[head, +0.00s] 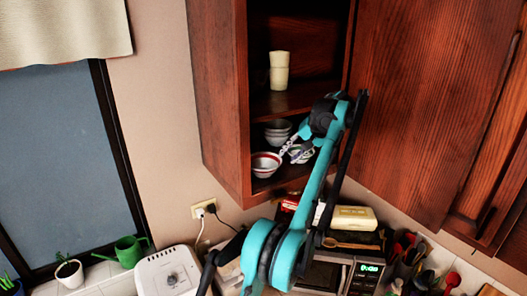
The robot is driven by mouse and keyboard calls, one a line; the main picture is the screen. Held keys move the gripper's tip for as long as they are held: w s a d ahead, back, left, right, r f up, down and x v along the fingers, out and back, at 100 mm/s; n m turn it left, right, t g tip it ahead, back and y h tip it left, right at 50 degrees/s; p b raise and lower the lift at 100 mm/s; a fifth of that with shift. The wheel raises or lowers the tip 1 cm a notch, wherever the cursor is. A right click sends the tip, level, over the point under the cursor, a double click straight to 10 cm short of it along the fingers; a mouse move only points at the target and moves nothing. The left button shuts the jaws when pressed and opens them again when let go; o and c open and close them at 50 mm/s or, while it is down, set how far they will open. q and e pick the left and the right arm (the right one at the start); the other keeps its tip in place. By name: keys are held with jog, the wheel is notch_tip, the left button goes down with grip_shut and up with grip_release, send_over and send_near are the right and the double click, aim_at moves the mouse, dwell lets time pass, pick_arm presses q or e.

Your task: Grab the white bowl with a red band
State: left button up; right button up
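The white bowl with a red band (265,165) stands upright on the lower shelf of the open wall cabinet, near its front left edge. My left arm reaches up from the bottom of the view into the cabinet. My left gripper (287,152) is just right of the bowl, with its fingers pointing down and left towards the rim. Whether it touches the rim is too small to tell, and so is the gap between its fingers. The bowl looks to be resting on the shelf. My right gripper is not in view.
Grey-white stacked bowls (278,130) stand behind the banded bowl, and a patterned bowl (303,153) is close to my gripper. Cream cups (279,70) stand on the shelf above. The open cabinet door (430,100) bounds the right side. A microwave (325,275) is below.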

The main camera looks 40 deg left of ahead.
aim_at(281, 162)
pick_arm(q)
jog(key=x, duration=0.7)
jog(key=shift+a+f, duration=0.25)
jog(key=shift+a, duration=0.1)
jog(key=shift+r, duration=0.1)
grip_shut()
